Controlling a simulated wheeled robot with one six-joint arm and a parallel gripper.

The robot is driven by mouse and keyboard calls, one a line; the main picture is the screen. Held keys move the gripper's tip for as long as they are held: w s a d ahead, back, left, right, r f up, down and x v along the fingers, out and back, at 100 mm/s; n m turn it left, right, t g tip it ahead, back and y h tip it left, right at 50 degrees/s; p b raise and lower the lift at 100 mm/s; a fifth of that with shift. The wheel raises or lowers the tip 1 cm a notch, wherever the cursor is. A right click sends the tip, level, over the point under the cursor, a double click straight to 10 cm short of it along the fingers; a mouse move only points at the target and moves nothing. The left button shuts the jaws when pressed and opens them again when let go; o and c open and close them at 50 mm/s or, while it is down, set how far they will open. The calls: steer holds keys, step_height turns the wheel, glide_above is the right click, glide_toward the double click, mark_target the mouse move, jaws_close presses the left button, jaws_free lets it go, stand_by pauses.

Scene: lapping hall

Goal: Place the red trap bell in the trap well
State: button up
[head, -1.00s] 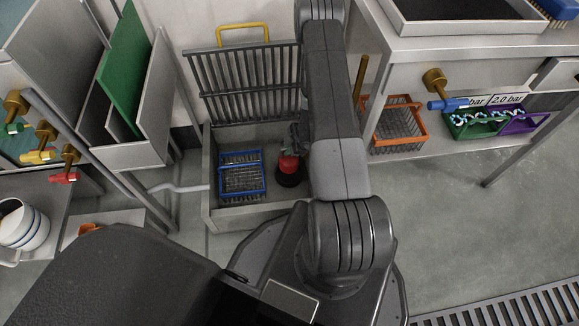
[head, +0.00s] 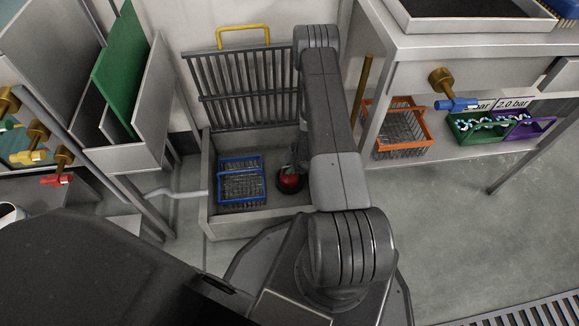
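The red trap bell (head: 290,182) sits low in the grey floor basin, left of my forearm. The dark ring of the trap well (head: 281,190) shows around its lower edge, and the bell looks upright within it. I cannot tell whether it is fully seated. My gripper (head: 298,160) is right above the bell, at its top, pointing down. My own arm hides much of the gripper, so its fingers are too small and dark to read.
A blue wire basket (head: 240,187) stands in the basin (head: 237,224), left of the bell. The slatted grate (head: 238,88) with a yellow handle leans upright behind. An orange basket (head: 403,148) and green and purple bins (head: 476,133) sit on the shelf at right.

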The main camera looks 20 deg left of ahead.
mark_target(297, 176)
steer(key=shift+o, duration=0.4)
steer(key=shift+r, duration=0.2)
steer(key=p+v, duration=0.3)
steer(key=v, duration=0.4)
steer(key=shift+r, duration=0.25)
stand_by(0.8)
steer(key=shift+o, duration=0.9)
